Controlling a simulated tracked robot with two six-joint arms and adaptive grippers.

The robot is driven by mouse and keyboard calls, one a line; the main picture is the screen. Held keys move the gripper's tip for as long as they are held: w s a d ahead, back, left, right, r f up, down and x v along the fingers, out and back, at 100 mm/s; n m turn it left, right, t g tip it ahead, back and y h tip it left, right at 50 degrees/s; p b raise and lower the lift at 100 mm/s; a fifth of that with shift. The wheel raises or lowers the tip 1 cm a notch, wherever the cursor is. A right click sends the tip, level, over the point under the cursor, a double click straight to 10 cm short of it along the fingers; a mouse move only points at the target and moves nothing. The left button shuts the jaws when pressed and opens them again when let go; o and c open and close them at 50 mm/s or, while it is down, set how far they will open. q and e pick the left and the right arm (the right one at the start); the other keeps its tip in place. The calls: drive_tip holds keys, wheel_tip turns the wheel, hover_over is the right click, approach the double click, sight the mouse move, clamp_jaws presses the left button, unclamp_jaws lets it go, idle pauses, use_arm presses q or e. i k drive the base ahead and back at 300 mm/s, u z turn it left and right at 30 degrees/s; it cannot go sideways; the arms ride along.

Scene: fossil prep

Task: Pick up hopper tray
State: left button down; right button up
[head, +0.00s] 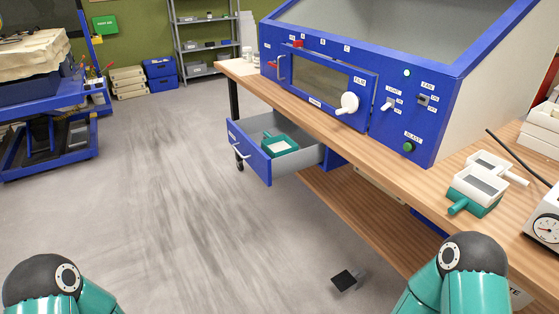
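A green tray with a short handle (277,146) and pale contents lies in the open blue drawer (250,160) under the bench. On the bench at the right, a green-and-white tray with a green handle (474,190) stands beside a white tray with a white handle (496,167). No readable label shows which of these is the hopper tray. Only rounded teal and black parts of my two arms show, at the bottom left and bottom right. Neither gripper is in view.
A blue cabinet (340,85) with a window, knob and switches stands on the wooden bench (400,175). A dial scale (545,222) sits at the right edge. A small dark object (345,280) is on the floor.

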sight(280, 146)
drive_tip(key=u, duration=0.3)
drive_tip(key=i, duration=1.65)
drive_tip(key=z, duration=0.55)
